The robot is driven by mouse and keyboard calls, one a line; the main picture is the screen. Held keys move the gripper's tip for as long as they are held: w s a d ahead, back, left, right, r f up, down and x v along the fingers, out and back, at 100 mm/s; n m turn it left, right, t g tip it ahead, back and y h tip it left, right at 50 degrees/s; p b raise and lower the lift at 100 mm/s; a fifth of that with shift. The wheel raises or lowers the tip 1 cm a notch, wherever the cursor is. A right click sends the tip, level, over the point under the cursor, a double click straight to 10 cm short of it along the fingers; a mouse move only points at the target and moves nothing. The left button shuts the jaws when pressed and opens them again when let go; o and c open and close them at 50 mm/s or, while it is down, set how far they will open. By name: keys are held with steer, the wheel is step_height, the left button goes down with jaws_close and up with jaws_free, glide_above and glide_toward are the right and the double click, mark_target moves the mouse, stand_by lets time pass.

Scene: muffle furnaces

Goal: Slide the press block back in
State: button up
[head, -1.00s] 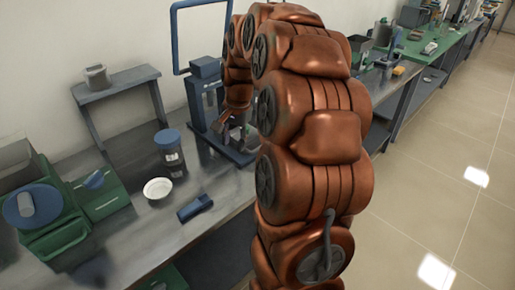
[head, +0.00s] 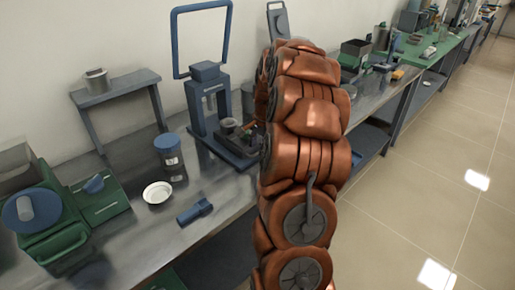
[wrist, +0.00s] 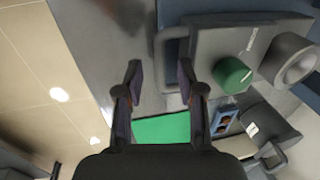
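The blue press (head: 208,105) stands upright on the bench in the head view, its tall frame rising at the back. My gripper (wrist: 160,72) is open and empty. The handle's bar appears between the fingertips; its distance is unclear. My arm hides the gripper in the head view.
A blue-lidded jar (head: 170,155), white dish (head: 157,192) and blue tool (head: 195,211) lie left of the press. A small grey stand (head: 118,83) and a green balance (head: 45,212) are farther left.

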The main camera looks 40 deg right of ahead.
steer(key=shift+w+f, duration=0.2)
steer(key=shift+f, duration=0.95)
jaws_close()
